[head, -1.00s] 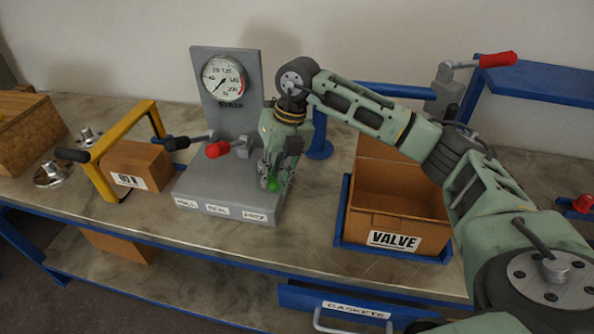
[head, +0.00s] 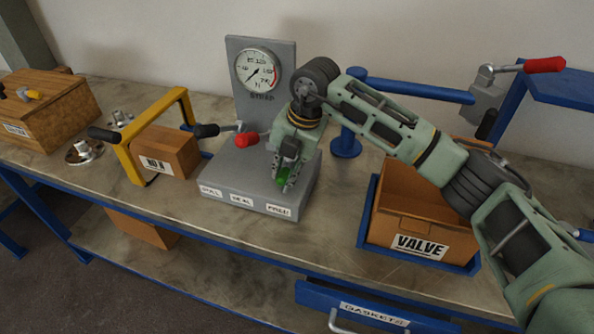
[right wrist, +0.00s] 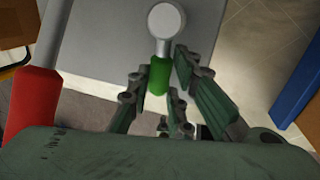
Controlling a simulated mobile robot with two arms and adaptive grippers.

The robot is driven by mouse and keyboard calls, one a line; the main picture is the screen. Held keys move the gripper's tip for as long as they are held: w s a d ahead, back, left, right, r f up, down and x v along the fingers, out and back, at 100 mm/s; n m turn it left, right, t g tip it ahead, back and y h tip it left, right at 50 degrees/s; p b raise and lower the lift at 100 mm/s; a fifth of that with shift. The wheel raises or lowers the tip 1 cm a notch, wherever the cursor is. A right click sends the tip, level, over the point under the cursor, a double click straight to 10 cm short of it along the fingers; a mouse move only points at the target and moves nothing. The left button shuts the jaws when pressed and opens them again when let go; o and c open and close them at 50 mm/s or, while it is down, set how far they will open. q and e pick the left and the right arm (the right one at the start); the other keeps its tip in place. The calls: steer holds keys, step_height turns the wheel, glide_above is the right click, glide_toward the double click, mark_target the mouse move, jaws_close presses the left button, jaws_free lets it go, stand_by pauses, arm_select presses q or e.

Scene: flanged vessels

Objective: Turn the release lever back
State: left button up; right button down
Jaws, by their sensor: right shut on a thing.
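A grey test block (head: 240,203) stands on the bench with three front labels and an upright plate bearing a round gauge (head: 257,70). The green-handled lever (head: 283,177) is at the block's right, above the rightmost label, which seems to read FREE. In the right wrist view its green grip (right wrist: 158,76) and round silver end (right wrist: 166,20) show. My right gripper (head: 286,178) is shut on the green grip, with fingers on both sides of it. The red-handled lever (head: 246,139) and black-handled lever (head: 207,130) are to the left. My left gripper is out of view.
A yellow frame (head: 130,152) with a black handle and a carton (head: 167,152) stand left of the block. A VALVE box (head: 400,232) in a blue tray is at the right. A blue post (head: 346,135) stands behind. The bench front is clear.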

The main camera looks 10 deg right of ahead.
steer(key=shift+w+r, duration=0.15)
steer(key=c, duration=1.8)
jaws_free()
steer(key=shift+c, duration=0.2)
steer(key=shift+o, duration=1.3)
steer(key=v, duration=1.1)
steer(key=shift+r, duration=0.4)
steer(key=shift+d, duration=0.1)
